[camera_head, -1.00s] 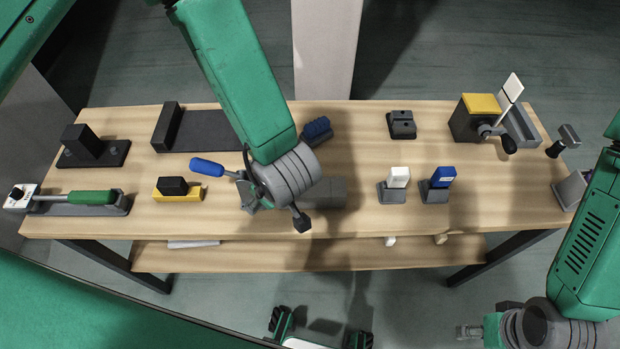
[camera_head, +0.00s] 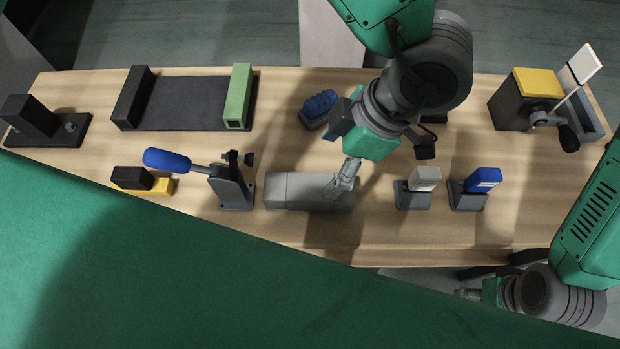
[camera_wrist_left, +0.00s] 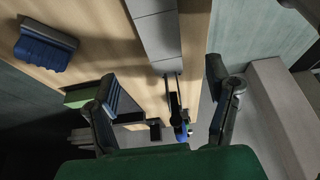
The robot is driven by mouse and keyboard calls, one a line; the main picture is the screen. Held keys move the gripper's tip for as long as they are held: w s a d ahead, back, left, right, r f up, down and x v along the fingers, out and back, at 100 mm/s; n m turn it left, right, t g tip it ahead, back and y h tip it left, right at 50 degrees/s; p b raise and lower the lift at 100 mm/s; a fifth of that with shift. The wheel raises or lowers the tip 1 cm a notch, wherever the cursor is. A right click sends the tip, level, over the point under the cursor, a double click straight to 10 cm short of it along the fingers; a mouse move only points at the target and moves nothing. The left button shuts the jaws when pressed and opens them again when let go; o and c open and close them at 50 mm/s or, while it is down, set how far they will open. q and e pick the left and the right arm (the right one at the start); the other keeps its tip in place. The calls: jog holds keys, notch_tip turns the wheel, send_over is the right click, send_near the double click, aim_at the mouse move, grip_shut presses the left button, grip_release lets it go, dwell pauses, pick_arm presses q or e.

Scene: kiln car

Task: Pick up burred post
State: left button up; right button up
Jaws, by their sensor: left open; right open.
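I cannot tell for sure which piece is the burred post. A green upright-ended block (camera_head: 238,97) stands at the right end of a dark tray (camera_head: 185,118) at the back left. A long grey block (camera_head: 290,190) lies near the table's front middle. My left gripper (camera_head: 345,178) is over the grey block's right part in the head view; contact is unclear. In the left wrist view its fingers (camera_wrist_left: 165,112) are spread with nothing held; the grey block (camera_wrist_left: 155,32) and green block (camera_wrist_left: 80,96) appear beyond. My right gripper (camera_head: 470,293) is open, off the table's front edge.
A clamp with a blue handle (camera_head: 167,160) stands left of the grey block. A blue ridged block (camera_head: 319,107) is behind it. White (camera_head: 424,179) and blue (camera_head: 483,180) blocks on stands are to the right. A yellow-topped crank box (camera_head: 537,84) is at the back right.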

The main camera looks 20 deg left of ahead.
aim_at(309, 186)
pick_arm(q)
jog(key=f, duration=0.3)
jog(key=s+f, duration=0.1)
jog(key=shift+a+f, duration=0.3)
jog(key=shift+f, duration=0.05)
jog(key=a+f, duration=0.2)
jog(key=shift+f+b, duration=0.3)
jog(key=shift+a+f, duration=0.25)
jog(key=shift+a, duration=0.05)
jog(key=x, duration=0.3)
jog(key=shift+d+f, duration=0.1)
jog(key=shift+f, duration=0.25)
jog(key=shift+d+f, duration=0.1)
jog(key=shift+f, duration=0.25)
jog(key=shift+d+f, duration=0.15)
jog(key=shift+d, duration=0.05)
jog(key=shift+s+a, duration=0.1)
jog(key=shift+a, duration=0.3)
grip_shut()
